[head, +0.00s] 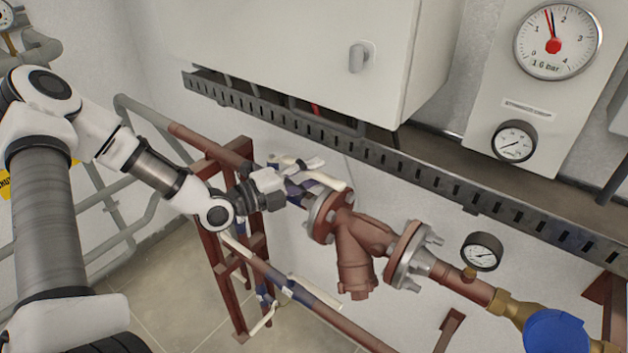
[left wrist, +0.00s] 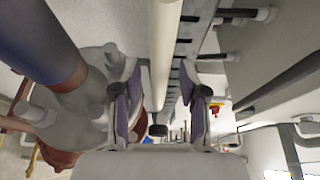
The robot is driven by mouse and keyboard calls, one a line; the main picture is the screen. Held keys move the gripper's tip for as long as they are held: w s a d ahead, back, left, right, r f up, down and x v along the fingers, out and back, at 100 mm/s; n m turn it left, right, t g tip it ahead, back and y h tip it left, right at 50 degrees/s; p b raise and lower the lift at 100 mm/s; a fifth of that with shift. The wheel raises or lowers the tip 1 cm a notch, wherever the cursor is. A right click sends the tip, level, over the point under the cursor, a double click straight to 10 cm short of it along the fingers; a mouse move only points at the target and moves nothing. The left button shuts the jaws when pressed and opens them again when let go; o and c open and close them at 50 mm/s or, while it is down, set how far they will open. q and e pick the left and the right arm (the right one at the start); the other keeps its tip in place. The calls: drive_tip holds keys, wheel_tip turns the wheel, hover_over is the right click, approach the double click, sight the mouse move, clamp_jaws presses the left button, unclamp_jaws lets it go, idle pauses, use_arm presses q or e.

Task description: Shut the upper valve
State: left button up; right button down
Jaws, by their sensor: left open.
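The upper valve sits on the upper red-brown pipe, left of the flanged strainer; my left gripper (head: 296,180) largely hides its body in the head view. Its cream lever (head: 328,181) shows just past the gripper and points right, roughly along the pipe. In the left wrist view the lever (left wrist: 164,50) runs down from the top edge between the two fingers of my left gripper (left wrist: 164,105). The fingers are open, one on each side of the lever, with gaps visible. My right gripper is in neither view.
The red-brown strainer (head: 360,245) with bolted flanges is right of the gripper. A slotted cable tray (head: 375,150) runs above, under a white cabinet (head: 290,50). A lower pipe (head: 340,322) with another cream lever (head: 314,292) is below. A small gauge (head: 482,251) stands at right.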

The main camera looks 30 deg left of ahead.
use_arm(q)
drive_tip(key=shift+w+d, duration=0.15)
drive_tip(key=shift+w, duration=0.2)
drive_tip(key=shift+s, duration=0.1)
clamp_jaws()
